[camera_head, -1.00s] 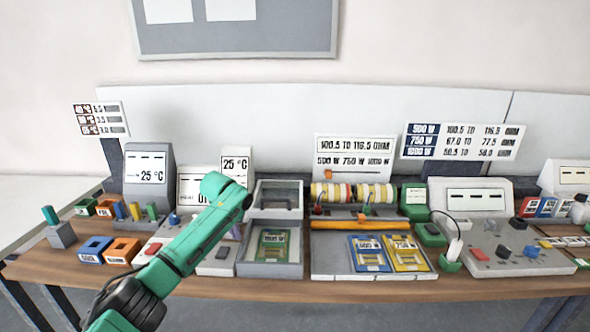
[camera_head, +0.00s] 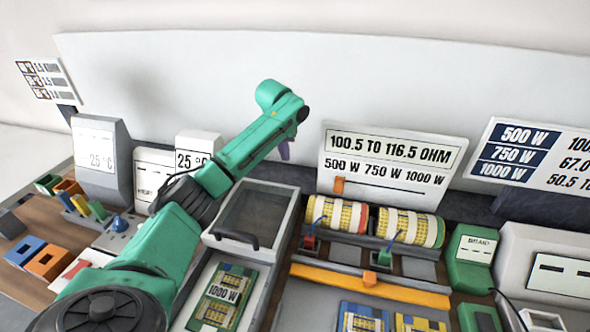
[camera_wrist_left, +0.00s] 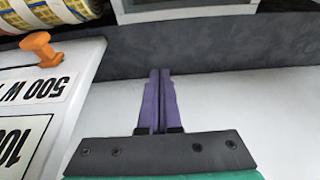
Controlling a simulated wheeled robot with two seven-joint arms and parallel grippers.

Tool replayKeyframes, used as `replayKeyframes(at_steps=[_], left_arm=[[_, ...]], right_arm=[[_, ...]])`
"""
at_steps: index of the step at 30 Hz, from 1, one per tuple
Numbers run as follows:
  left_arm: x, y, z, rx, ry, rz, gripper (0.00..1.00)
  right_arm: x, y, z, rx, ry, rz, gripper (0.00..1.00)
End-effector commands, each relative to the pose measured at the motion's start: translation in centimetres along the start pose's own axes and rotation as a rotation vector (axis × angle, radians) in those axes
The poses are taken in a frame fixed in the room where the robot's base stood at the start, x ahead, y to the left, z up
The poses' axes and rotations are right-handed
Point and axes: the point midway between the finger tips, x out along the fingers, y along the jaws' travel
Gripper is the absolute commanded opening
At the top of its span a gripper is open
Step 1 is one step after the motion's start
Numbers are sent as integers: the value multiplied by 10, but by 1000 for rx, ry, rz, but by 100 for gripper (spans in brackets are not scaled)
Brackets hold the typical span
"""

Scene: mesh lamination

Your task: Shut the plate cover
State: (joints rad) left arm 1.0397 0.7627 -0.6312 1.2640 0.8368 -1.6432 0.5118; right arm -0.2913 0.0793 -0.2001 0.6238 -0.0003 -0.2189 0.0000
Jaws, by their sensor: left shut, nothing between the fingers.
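The plate cover (camera_head: 252,218) is a grey frame with a clear window and a dark handle (camera_head: 236,238) on its near edge. It stands raised behind its grey base, leaving the base uncovered. A green and yellow 1000 W plate (camera_head: 222,296) lies in the base. My left gripper (camera_head: 284,151) is above and behind the cover, near the white back panel, apart from the cover. Its purple fingers also show in the left wrist view (camera_wrist_left: 160,100), shut together with nothing between them. My right gripper is out of view.
A resistance sign (camera_head: 390,165) with an orange knob (camera_head: 339,186) stands right of the left gripper. Two yellow-banded rolls (camera_head: 338,215) lie below it. An orange bar (camera_head: 370,285) and blue and yellow plates are at right. A 25 °C display (camera_head: 195,150) stands left.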

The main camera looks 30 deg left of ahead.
Motion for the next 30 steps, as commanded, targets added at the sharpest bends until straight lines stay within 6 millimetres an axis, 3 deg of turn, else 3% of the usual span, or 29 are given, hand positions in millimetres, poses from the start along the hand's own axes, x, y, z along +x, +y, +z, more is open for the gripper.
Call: replayKeyframes(at_steps=[9,18,30], left_arm=[[52,0,0,-1,-4,-1,0],[98,-1,1,0,-2,-3,0],[82,-1,35,2,-1,-3,0]], right_arm=[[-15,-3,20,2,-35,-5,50],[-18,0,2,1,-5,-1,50],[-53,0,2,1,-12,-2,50]])
